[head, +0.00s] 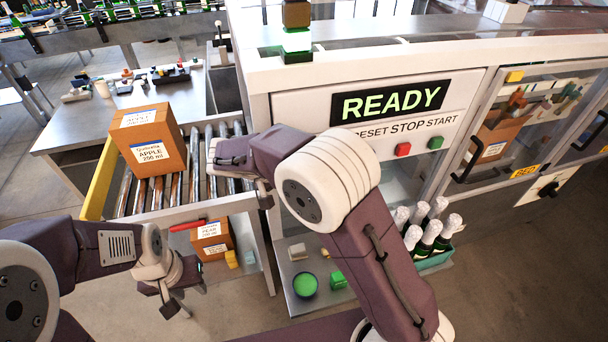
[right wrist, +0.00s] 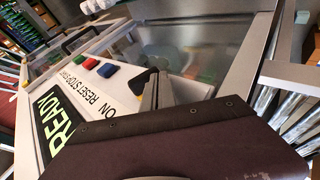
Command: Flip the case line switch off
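The white case line panel carries a READY display (head: 388,102) and lettering that includes ON in the right wrist view (right wrist: 108,108). A black switch-like part (right wrist: 143,77) shows beyond the ON lettering, and the grey fingers of my right gripper (right wrist: 155,92) are close in front of it. Contact cannot be told. These fingers show no clear gap. In the head view my right wrist hides this end of the panel. My left gripper (head: 176,300) is low at the left, empty, its fingers apart, away from the panel.
Red (head: 403,149) and green (head: 435,143) buttons are on the panel; a blue one (right wrist: 107,70) shows beside them. A cardboard box (head: 150,140) stands on the roller conveyor (head: 210,190). Foil-topped bottles (head: 428,232) stand in a crate below the panel.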

